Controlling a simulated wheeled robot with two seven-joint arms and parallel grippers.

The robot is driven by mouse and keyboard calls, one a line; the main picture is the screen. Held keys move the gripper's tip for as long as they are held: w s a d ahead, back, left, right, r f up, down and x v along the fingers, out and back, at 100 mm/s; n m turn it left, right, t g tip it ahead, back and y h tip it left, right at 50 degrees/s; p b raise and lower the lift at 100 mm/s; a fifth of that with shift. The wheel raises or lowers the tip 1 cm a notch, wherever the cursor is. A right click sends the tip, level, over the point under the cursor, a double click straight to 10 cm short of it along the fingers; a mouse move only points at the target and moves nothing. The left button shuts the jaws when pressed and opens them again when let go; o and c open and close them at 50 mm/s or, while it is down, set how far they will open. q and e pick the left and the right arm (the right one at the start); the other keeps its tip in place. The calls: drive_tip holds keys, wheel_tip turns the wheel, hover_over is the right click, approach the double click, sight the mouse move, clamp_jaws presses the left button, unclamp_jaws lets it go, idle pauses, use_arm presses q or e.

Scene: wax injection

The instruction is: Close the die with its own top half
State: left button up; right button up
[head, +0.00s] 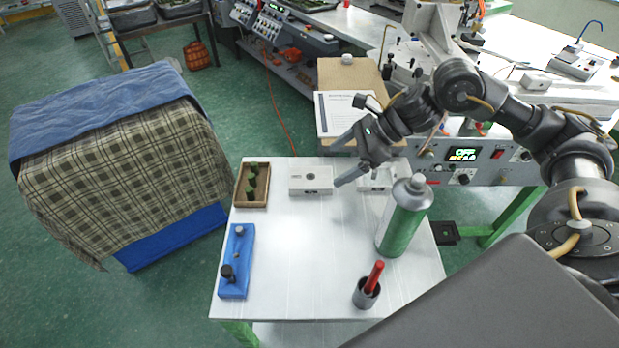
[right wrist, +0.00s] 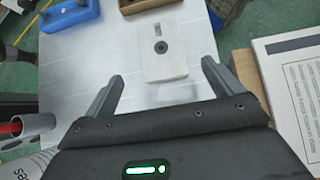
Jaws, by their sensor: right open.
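A white block-shaped die half (head: 311,180) sits flat on the small white table, with dark round marks on it. In the right wrist view the same white block (right wrist: 170,62) lies just beyond the fingertips, with a dark round hole on it. A second pale die piece (head: 378,180) is on the table to its right, partly hidden by the spray can; I cannot tell which half is the top. My right gripper (head: 338,163) is open and empty, above the table near the first block's right side; its two fingers also show in the right wrist view (right wrist: 162,71). My left gripper is not in view.
A green-and-grey spray can (head: 402,222) and a dark cup with a red-handled tool (head: 367,292) stand at the table's right. A brown tray (head: 239,203) and a blue holder (head: 235,265) are at the left. The table's middle (head: 305,245) is clear.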

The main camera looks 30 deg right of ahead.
sight(313, 176)
drive_tip(key=shift+x, duration=1.2)
drive_tip(key=shift+w+a+f, duration=0.15)
drive_tip(key=shift+w+f, duration=0.05)
drive_tip(key=p+x, duration=0.2)
drive_tip(key=x, duration=0.2)
drive_tip(key=shift+w+a+f+p, duration=0.15)
drive_tip(key=shift+w+a+p, duration=0.15)
drive_tip(key=shift+p, duration=0.1)
drive_tip(key=shift+a+f, duration=0.1)
drive_tip(key=shift+f, duration=0.15)
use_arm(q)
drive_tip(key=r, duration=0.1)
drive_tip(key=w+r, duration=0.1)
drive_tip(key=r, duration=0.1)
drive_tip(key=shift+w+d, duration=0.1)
use_arm(e)
drive_tip(key=shift+c, duration=0.3)
drive_tip(key=c, duration=1.2)
